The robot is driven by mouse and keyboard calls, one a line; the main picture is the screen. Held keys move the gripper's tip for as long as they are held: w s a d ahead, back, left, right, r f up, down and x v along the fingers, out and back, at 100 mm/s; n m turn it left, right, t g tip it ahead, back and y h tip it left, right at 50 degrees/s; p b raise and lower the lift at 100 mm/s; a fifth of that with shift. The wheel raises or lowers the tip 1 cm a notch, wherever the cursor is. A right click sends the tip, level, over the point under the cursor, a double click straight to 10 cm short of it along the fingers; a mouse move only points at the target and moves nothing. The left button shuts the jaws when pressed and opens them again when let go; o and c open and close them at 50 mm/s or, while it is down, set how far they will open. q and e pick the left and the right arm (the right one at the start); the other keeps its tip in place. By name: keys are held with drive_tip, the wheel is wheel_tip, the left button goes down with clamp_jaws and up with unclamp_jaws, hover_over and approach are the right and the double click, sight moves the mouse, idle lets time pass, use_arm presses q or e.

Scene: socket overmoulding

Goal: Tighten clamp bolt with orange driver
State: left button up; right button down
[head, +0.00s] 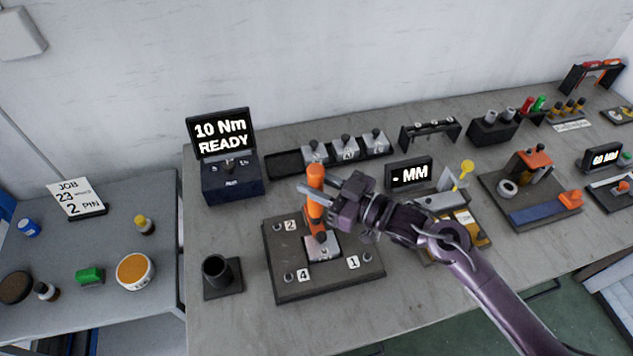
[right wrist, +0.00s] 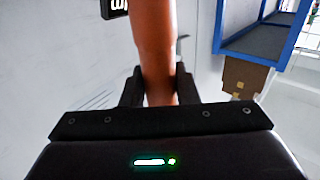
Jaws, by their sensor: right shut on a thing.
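The orange driver (head: 315,196) stands upright over the dark clamp plate (head: 290,262) in the head view. My right gripper (head: 330,194) is shut on the driver's body. In the right wrist view the driver (right wrist: 153,45) runs up between the two dark fingers (right wrist: 158,88). Below the driver, a silver block (head: 322,248) sits on the plate. The plate has bolts with number tags; 2, 4 and 1 are readable. The driver's lower end and whether it touches a bolt are hard to tell. My left gripper is not in view.
A display (head: 221,132) reads "10 Nm READY" behind the plate. An empty black holder (head: 217,273) stands left of the plate. Silver blocks in a tray (head: 284,163) are at the back. A second display (head: 409,173) and fixtures stand to the right. A side table (head: 70,255) holds small containers.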

sight(323, 172)
drive_tip(key=shift+s+f, duration=0.15)
drive_tip(key=shift+f, duration=0.45)
idle(1.1)
drive_tip(key=shift+r+p, duration=2.1)
drive_tip(key=shift+r, duration=0.75)
drive_tip(key=shift+w, duration=0.2)
